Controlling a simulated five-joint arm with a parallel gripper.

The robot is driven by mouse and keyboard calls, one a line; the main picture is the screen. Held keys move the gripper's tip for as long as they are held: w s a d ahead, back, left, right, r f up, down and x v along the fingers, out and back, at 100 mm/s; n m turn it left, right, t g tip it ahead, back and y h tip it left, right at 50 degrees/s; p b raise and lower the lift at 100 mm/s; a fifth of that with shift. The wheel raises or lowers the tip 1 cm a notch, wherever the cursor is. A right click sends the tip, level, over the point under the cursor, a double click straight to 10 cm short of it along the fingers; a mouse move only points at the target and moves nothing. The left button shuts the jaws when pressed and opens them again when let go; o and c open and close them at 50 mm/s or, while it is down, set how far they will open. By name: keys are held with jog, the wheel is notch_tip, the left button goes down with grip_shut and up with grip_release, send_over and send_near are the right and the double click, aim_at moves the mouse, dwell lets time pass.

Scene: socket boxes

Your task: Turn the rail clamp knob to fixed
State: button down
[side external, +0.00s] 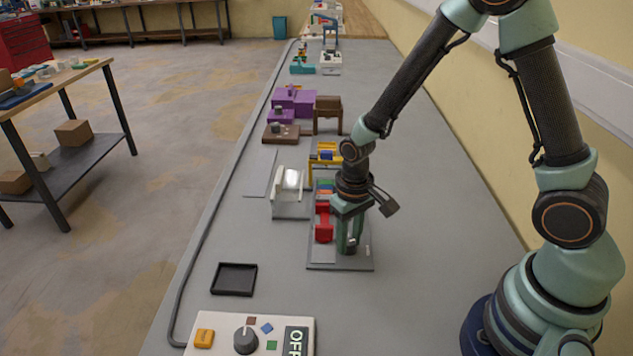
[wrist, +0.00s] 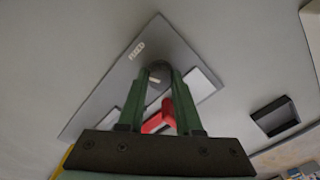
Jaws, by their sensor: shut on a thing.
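The rail clamp's grey base plate (side external: 325,266) lies on the bench below my gripper (side external: 350,240). In the wrist view the plate (wrist: 95,105) carries a small printed label (wrist: 137,50), too blurred to read. A dark round knob (wrist: 160,69) with a pale mark stands between my two green fingertips, and they are shut on it. A red part (side external: 324,224) sits beside the fingers, and it also shows between them in the wrist view (wrist: 157,121). The fingers hide most of the knob in the side view, and I cannot tell its setting.
A black tray (side external: 234,279) and a control box (side external: 205,349) with a dial and an OFF label stand nearer the camera. A white fixture (side external: 290,188) is left of the clamp. A yellow frame (side external: 325,157) and purple boxes (side external: 294,101) stand behind.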

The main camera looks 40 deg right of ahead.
aim_at(349, 241)
dwell(0.3)
jog(key=c, duration=0.6)
grip_release()
notch_tip(349, 241, up, 12)
jog(key=shift+r, duration=0.1)
dwell(0.3)
